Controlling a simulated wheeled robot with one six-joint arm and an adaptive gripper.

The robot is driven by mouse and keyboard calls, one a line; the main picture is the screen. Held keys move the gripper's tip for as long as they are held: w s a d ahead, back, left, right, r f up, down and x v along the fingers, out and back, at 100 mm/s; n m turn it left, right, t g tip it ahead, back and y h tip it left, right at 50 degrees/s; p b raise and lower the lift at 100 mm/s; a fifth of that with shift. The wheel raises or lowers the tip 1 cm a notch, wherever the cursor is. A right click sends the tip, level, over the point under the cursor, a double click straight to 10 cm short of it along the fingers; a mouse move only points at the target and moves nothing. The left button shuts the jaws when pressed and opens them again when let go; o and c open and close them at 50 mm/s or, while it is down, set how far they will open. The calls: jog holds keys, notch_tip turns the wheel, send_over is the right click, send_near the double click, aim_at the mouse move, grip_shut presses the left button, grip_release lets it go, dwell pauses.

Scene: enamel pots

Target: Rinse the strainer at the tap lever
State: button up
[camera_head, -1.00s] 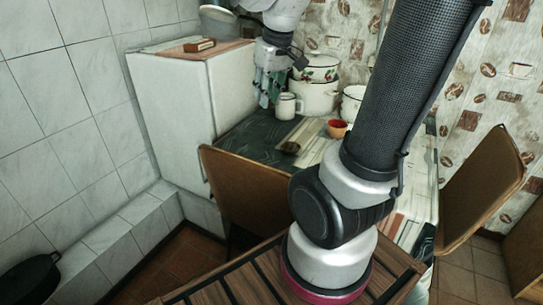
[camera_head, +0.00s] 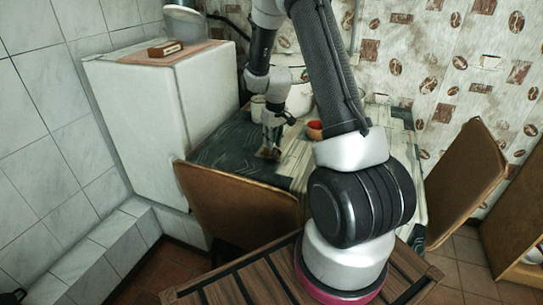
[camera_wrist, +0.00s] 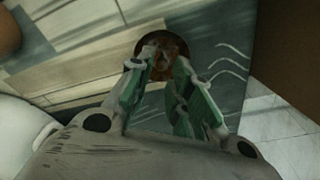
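My gripper (camera_head: 270,143) is low over the table, pointing down, in the head view. In the wrist view its green-padded fingers (camera_wrist: 161,66) are spread apart. A small round brown thing (camera_wrist: 168,46) lies on the table just beyond and between the fingertips. I cannot tell whether it is the strainer or whether the fingers touch it. Nothing is clearly held. I can make out no strainer and no tap lever for certain in either view.
An orange bowl (camera_head: 314,130) stands on the table (camera_head: 225,150) right of my gripper. A light mug (camera_head: 257,108) and a white pot (camera_head: 298,98) are behind, partly covered by my arm. Chairs stand in front (camera_head: 240,205) and at right (camera_head: 462,185). A white cabinet (camera_head: 140,125) is at left.

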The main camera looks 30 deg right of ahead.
aim_at(269, 155)
notch_tip(269, 155, down, 4)
jog(key=shift+w+a+r, duration=0.1)
jog(key=shift+w+r, duration=0.05)
jog(key=shift+r, duration=0.05)
jog(key=shift+c, duration=0.5)
grip_shut()
